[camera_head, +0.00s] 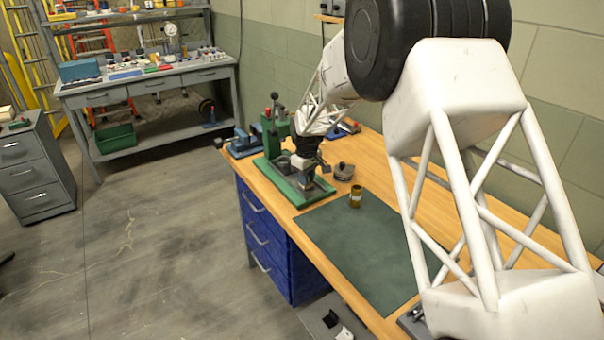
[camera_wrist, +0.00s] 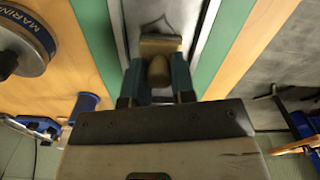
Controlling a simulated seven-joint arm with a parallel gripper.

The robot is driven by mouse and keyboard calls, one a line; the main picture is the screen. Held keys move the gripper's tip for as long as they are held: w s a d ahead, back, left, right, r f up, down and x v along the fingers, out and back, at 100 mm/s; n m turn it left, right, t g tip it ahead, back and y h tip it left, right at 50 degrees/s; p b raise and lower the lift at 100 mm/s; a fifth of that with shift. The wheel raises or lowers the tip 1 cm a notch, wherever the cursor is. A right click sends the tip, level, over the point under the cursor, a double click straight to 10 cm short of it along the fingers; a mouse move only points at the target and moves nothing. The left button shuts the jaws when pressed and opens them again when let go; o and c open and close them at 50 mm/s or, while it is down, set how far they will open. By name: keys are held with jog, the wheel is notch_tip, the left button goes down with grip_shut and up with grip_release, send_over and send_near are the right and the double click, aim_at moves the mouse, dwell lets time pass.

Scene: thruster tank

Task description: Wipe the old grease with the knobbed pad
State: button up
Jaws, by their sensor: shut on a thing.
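My gripper (camera_wrist: 157,82) is shut on the knobbed pad, with one dark finger on each side of its rounded brown knob (camera_wrist: 158,71). The pad's tan block (camera_wrist: 160,45) shows just beyond the knob, over a grey metal strip (camera_wrist: 188,25) on a green base. A dark, thin-edged smudge (camera_wrist: 153,22) on the strip, just past the pad, looks like the old grease. I cannot tell whether the pad touches the strip. In the head view my gripper (camera_head: 307,188) is low over the green base (camera_head: 273,172); the pad is too small to make out there.
A round tin (camera_head: 343,171) and an olive jar (camera_head: 355,197) stand right of the green base on the wooden bench. A dark green mat (camera_head: 365,250) lies nearer. A green press column (camera_head: 275,130) rises behind my gripper. A blue tool (camera_head: 243,145) lies at the far end.

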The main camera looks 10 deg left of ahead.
jog(key=shift+s+d+f, duration=0.1)
jog(key=shift+s+d, duration=1.1)
jog(key=shift+w+a, duration=0.4)
jog(key=shift+w, duration=0.05)
jog(key=shift+w+a, duration=0.15)
jog(key=shift+a, duration=0.05)
jog(key=shift+w+a+r, duration=0.2)
jog(key=shift+w+a+f, duration=0.15)
jog(key=shift+w+a, duration=1.4)
jog(key=shift+w+a+f, duration=0.1)
jog(key=shift+w+a, duration=0.45)
notch_tip(320, 180, up, 8)
jog(key=shift+r, duration=0.25)
